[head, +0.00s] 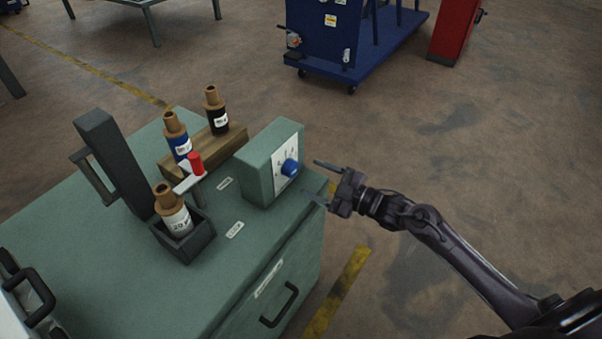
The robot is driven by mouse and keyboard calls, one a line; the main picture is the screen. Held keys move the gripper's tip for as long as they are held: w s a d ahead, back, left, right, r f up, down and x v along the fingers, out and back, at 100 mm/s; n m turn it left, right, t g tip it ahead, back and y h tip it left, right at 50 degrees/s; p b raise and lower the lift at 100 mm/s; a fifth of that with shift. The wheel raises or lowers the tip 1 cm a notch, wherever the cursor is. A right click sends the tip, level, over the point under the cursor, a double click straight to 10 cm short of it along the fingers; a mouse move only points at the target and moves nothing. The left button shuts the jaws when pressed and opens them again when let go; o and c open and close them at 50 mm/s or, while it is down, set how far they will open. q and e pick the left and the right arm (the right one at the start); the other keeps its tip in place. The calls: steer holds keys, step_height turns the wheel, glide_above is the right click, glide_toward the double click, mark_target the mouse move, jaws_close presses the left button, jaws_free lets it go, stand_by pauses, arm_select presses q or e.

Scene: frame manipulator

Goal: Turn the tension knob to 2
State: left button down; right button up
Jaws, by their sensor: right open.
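The tension knob (290,168) is a blue round knob on the white dial plate (284,158) of a green box (258,168). The box stands at the right edge of the green workbench. The dial marks are too small to read, and I cannot tell which number the knob points at. My right gripper (316,181) is open just right of the knob. Its two fingers point toward the dial face, one higher and one lower, apart from the knob as far as I can see. My left gripper is not in view.
The green workbench (110,270) holds thread spools (176,138) on a wooden block (232,139), another spool (172,212) in a dark holder, a red-topped part (195,164) and an upright dark lever (115,160). A drawer handle (280,306) sticks out in front.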

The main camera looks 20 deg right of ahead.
mark_target(295, 170)
steer(key=x, duration=0.5)
steer(key=shift+c, duration=0.2)
steer(key=c, duration=0.9)
